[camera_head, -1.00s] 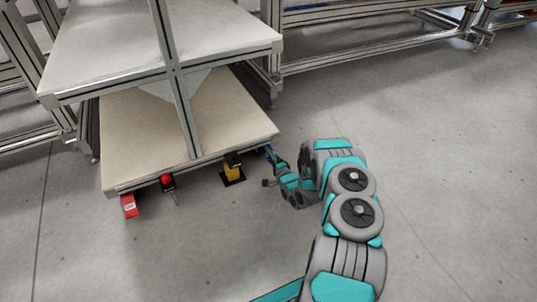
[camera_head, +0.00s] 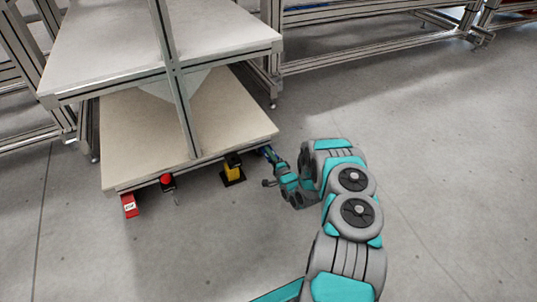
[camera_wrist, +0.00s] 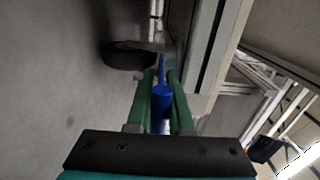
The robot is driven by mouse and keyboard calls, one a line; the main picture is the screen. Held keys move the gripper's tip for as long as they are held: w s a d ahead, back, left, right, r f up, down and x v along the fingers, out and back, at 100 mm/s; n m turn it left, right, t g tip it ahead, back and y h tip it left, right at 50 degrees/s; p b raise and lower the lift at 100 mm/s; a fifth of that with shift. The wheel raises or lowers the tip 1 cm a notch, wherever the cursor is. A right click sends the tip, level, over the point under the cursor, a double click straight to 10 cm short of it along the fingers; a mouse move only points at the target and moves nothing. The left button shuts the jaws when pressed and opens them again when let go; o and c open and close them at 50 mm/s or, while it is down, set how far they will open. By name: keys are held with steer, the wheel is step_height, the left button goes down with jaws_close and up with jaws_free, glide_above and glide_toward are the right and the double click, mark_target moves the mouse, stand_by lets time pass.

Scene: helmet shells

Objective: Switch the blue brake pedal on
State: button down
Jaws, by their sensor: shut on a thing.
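The blue brake pedal (camera_wrist: 161,98) shows in the wrist view as a blue rounded part with a thin blue piece beyond it. It sits between the two green fingers of my gripper (camera_wrist: 160,82), which are shut on it. In the head view, my gripper (camera_head: 273,158) is at the near right corner of the cart's lower shelf. Only a little blue shows there, and the fingers mostly hide the pedal. Its exact tilt cannot be told.
The cart has a beige lower shelf (camera_head: 225,115) and a pale upper shelf (camera_head: 100,50). Along its near edge are a yellow and black part (camera_head: 233,172), a red knob (camera_head: 167,180) and a red box (camera_head: 129,205). Grey floor (camera_head: 440,150) is open to the right.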

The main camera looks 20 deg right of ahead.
steer(key=shift+s+f, duration=0.1)
steer(key=shift+f, duration=0.3)
steer(key=shift+t+b, duration=0.4)
steer(key=shift+t, duration=0.4)
